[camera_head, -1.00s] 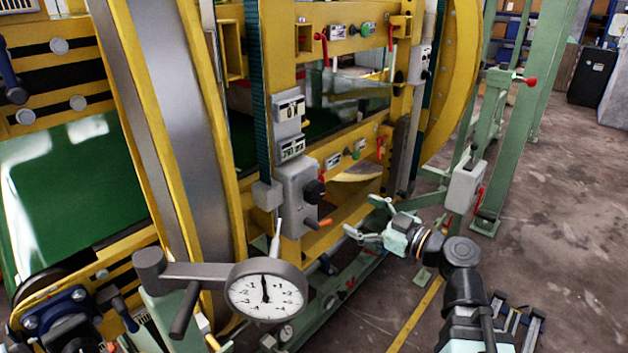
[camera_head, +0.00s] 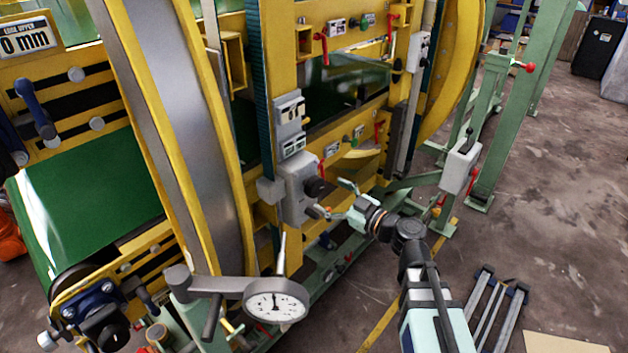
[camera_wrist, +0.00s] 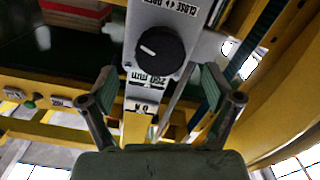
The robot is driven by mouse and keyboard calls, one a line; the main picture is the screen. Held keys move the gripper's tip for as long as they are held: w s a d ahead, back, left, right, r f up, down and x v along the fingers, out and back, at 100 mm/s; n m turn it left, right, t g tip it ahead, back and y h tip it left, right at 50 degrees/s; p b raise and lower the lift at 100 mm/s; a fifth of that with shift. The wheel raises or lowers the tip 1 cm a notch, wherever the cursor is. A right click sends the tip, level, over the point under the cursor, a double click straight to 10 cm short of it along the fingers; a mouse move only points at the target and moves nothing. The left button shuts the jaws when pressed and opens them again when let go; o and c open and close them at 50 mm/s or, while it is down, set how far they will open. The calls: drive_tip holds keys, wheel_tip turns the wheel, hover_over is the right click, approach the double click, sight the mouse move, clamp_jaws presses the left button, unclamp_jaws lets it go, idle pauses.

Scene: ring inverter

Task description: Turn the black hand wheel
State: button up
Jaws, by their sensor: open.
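The black hand wheel (camera_head: 315,187) shows as a round black knob on the front of a grey box (camera_head: 296,205) on the yellow machine. In the wrist view it (camera_wrist: 160,49) has a white mark on its face and sits on a light grey panel. My gripper (camera_head: 333,200) is close to the box, just right of and below the wheel. In the wrist view my gripper (camera_wrist: 163,100) is open, its two fingers spread wide with nothing between them touching. The wheel is beyond the fingertips, roughly centred between them and higher in the picture.
A dial gauge (camera_head: 276,301) stands in the left foreground. A metal frame (camera_head: 490,310) lies on the floor. Open floor (camera_head: 565,220) is at the right.

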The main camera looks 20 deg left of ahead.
sight(318, 189)
drive_tip(key=p+x, duration=0.1)
drive_tip(key=x, duration=0.5)
drive_tip(key=c, duration=1.2)
